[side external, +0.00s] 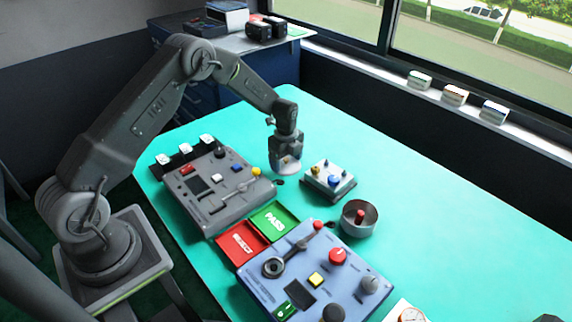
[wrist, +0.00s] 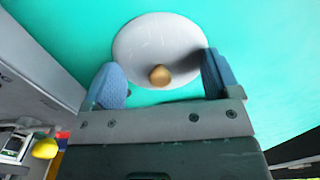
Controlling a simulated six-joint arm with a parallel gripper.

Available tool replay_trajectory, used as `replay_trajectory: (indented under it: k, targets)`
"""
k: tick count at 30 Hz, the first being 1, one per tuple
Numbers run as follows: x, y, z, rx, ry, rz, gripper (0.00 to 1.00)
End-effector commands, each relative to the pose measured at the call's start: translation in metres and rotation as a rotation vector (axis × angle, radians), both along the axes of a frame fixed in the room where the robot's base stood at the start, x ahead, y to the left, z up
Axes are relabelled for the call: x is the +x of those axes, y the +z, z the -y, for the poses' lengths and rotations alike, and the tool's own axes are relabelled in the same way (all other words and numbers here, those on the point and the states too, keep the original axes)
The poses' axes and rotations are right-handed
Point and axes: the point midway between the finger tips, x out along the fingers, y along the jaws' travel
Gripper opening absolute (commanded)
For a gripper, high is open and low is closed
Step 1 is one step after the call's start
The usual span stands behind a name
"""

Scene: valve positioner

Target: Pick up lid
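The lid (wrist: 150,40) is a round pale grey disc with a brown knob (wrist: 160,75) in the wrist view. It lies on the turquoise table top, and its near part lies between my fingers. My gripper (wrist: 162,82) is open, with one blue-grey finger on each side of the knob and a gap to it on both sides. In the side external view my gripper (side external: 286,152) points down over the lid (side external: 285,170), which is partly hidden by it. I cannot tell whether the fingers touch the disc.
A grey control box (side external: 218,190) stands close on the left. A small box with knobs (side external: 328,181) stands close on the right, with a round metal container (side external: 346,228) beyond it. Green (side external: 273,220) and red (side external: 242,243) trays and a blue panel (side external: 325,268) lie nearer the front.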

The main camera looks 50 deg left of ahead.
Motion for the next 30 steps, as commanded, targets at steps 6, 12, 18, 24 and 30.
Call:
replay_trajectory:
  k: [6,12,18,24,30]
  targets:
    - [-0.001,-0.002,0.000,0.000,-0.001,-0.003,0.55]
    - [-0.002,-0.004,0.000,-0.001,-0.001,-0.006,0.49]
    - [-0.003,-0.005,0.001,-0.001,-0.001,-0.008,0.48]
    - [-0.003,-0.001,0.001,-0.001,-0.002,-0.009,0.43]
    - [-0.003,0.021,0.001,-0.001,-0.002,-0.007,0.00]
